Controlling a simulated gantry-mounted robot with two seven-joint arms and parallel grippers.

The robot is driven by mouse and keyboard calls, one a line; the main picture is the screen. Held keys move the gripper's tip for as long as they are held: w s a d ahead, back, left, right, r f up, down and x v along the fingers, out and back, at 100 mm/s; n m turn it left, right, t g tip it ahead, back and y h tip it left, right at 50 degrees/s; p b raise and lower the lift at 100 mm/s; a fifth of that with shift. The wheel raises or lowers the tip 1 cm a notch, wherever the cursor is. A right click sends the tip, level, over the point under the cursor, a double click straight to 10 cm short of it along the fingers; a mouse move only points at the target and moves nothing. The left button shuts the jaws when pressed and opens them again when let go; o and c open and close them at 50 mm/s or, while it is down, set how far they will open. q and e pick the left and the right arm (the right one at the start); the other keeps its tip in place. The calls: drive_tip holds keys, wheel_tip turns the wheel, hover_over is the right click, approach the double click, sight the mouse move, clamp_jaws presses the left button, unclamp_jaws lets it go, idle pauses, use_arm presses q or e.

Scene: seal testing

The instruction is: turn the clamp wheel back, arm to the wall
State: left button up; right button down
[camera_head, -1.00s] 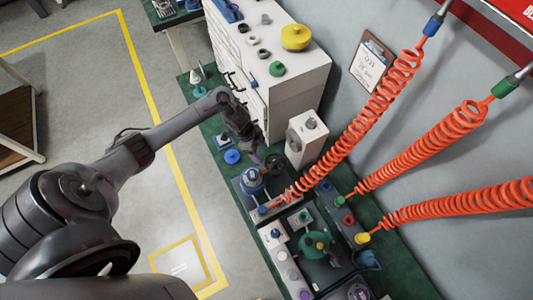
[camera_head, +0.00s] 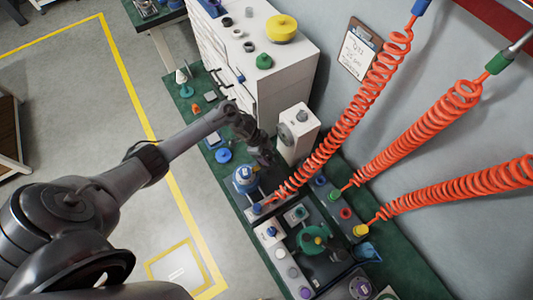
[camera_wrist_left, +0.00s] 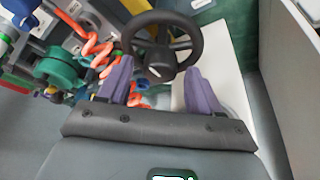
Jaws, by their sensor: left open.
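The black clamp wheel (camera_wrist_left: 160,42), a three-spoked handwheel, faces the left wrist camera. My left gripper (camera_wrist_left: 161,72) is open, with its two purple fingers on either side of the wheel's lower part. I cannot tell whether they touch the rim. In the head view my left gripper (camera_head: 264,157) is beside the white box (camera_head: 298,135) and above the bench, and it mostly hides the wheel there. A blue-topped part (camera_head: 246,176) stands just below the gripper. The clamp arm is not clearly visible. My right gripper is not in view.
Coiled orange hoses (camera_head: 345,125) hang close to the right of the gripper. A green fixture (camera_head: 312,240) stands in the dark tray below. A white drawer cabinet (camera_head: 285,72) stands behind the gripper.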

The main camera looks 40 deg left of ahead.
use_arm(q)
drive_tip(key=shift+f, duration=0.15)
clamp_jaws()
idle(0.4)
